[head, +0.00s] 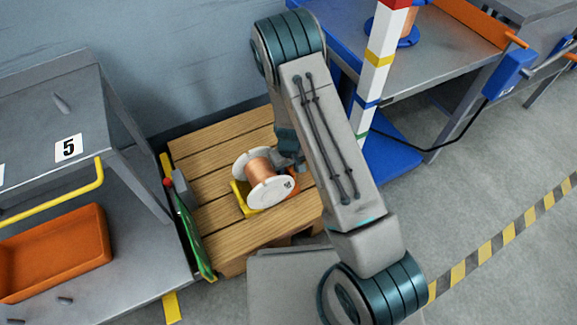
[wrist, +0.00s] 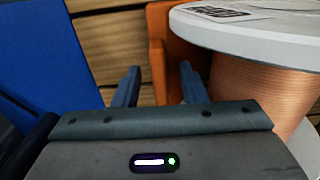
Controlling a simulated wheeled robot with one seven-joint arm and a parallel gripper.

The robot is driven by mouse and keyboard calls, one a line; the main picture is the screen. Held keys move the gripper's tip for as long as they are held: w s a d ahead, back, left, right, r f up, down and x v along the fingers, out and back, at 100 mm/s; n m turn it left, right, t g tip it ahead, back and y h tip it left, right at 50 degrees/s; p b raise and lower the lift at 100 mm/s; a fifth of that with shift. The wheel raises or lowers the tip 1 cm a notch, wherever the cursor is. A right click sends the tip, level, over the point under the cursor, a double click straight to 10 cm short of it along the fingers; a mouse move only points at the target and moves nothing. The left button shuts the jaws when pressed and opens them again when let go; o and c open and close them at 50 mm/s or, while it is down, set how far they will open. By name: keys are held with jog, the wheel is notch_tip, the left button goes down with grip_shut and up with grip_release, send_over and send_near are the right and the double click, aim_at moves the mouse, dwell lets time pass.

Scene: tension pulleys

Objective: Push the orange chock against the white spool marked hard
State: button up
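The white spool (head: 266,186) wound with copper wire rests on a slatted wooden platform (head: 225,220), with a dark mark on its flange. In the wrist view its white flange (wrist: 265,30) and copper winding (wrist: 262,95) fill the right side; the mark is too skewed to read surely. The orange chock (wrist: 172,45) is beside the spool, at its left in the wrist view; whether they touch is unclear. In the head view only a bit of orange (head: 294,182) shows beside my arm. My gripper (wrist: 160,68) has its fingers apart, with the chock just beyond them.
A yellow chock (head: 240,197) sits at the spool's left side. A blue panel (wrist: 40,50) stands left of my gripper in the wrist view. A striped post (head: 377,60) rises right of my arm. A grey bench with an orange tray (head: 50,255) stands at left.

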grip_shut()
jog(key=shift+a, duration=0.1)
dwell(0.3)
grip_release()
jog(key=shift+r, duration=0.1)
notch_tip(320, 180, up, 14)
jog(key=p, duration=0.6)
jog(key=shift+f, duration=0.2)
jog(key=shift+s, duration=0.1)
